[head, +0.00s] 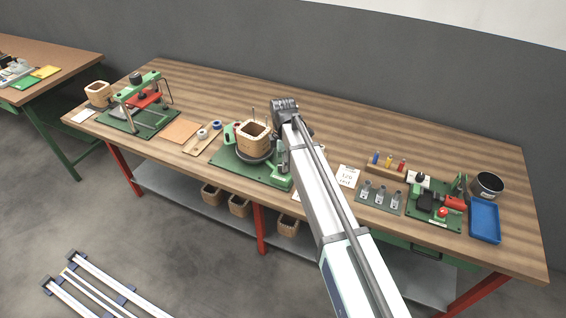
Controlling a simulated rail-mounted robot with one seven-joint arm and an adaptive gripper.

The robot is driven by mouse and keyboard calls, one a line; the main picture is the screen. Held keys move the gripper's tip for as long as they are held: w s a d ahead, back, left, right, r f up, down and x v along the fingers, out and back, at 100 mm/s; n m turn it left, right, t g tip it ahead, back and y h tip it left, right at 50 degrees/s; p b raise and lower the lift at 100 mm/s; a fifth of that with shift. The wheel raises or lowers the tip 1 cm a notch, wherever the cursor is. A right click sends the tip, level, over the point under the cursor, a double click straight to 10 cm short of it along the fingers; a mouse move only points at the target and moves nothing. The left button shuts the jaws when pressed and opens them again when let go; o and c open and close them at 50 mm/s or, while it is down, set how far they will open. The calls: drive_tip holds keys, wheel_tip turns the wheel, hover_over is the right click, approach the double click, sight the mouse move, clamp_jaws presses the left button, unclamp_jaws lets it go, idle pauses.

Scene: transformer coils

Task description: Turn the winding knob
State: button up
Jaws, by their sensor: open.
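The winding fixture has a green base (226,160) at the middle of the bench in the head view. A square wooden coil former (252,136) stands on its dark round turntable (254,157). A green housing (276,180) sits at the base's front right. I cannot make out the winding knob clearly; my arm covers the fixture's right side. My arm reaches in from the bottom right, its dark wrist above and right of the former. My gripper (282,152) shows only partly beside the arm, just right of the former. It is open; I see nothing held.
Left are a green-framed press (142,104), another former (98,93) and tape rolls (209,130). Right are a screwdriver rack (386,167), a green test board (436,206), a blue tray (485,221) and a dark pot (487,185). The bench's back strip is clear.

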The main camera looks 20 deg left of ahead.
drive_tip(key=shift+f, duration=1.3)
drive_tip(key=c, duration=1.1)
drive_tip(key=shift+c, duration=0.2)
